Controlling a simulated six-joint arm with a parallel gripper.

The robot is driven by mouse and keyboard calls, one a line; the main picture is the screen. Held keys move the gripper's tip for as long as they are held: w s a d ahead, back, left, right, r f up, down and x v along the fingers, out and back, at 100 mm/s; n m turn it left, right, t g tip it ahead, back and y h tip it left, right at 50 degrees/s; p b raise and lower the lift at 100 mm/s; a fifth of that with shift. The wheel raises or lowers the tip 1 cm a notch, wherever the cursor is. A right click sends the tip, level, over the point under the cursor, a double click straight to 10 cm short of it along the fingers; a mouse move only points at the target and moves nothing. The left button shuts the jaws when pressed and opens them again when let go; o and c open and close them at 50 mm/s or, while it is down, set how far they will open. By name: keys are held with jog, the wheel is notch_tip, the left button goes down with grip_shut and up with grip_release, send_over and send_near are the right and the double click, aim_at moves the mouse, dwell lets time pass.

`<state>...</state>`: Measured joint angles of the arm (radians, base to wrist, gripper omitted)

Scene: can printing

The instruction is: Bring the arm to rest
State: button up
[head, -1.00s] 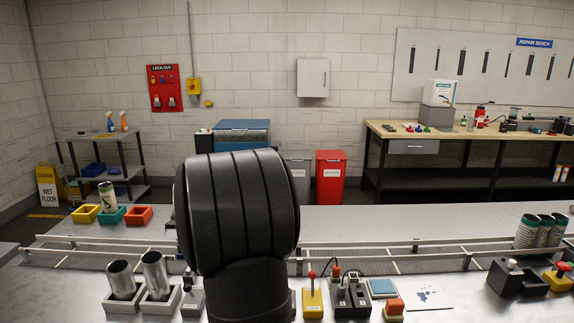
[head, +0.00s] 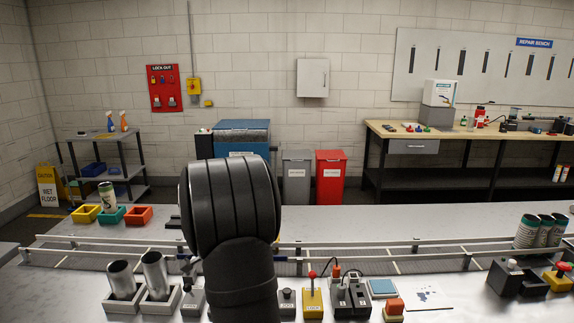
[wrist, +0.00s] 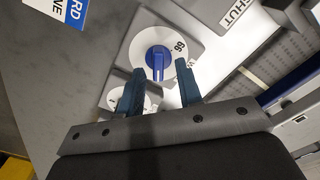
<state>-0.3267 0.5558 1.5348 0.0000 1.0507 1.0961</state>
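My black arm (head: 232,215) rises in the front middle of the head view and hides part of the table behind it. I cannot make out my gripper there. In the wrist view my gripper (wrist: 159,68) shows two blue-grey fingers standing apart with nothing held between them. A blue knob (wrist: 158,62) on a white dial shows beyond the fingertips, in the gap. I cannot tell how far it is from them. A second dial (wrist: 118,98) lies partly behind the left finger.
Two metal cans (head: 154,272) stand in holders front left. A railed conveyor (head: 400,262) crosses behind. Printed cans (head: 526,232) stand at the right; coloured bins (head: 138,216) at the left.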

jog(key=n, duration=0.4)
jog(key=shift+w+a, duration=0.1)
jog(key=n, duration=0.4)
jog(key=shift+a, duration=0.15)
jog(key=n, duration=0.4)
jog(key=shift+a, duration=0.1)
jog(key=shift+a+n, duration=0.1)
jog(key=shift+n, duration=1.5)
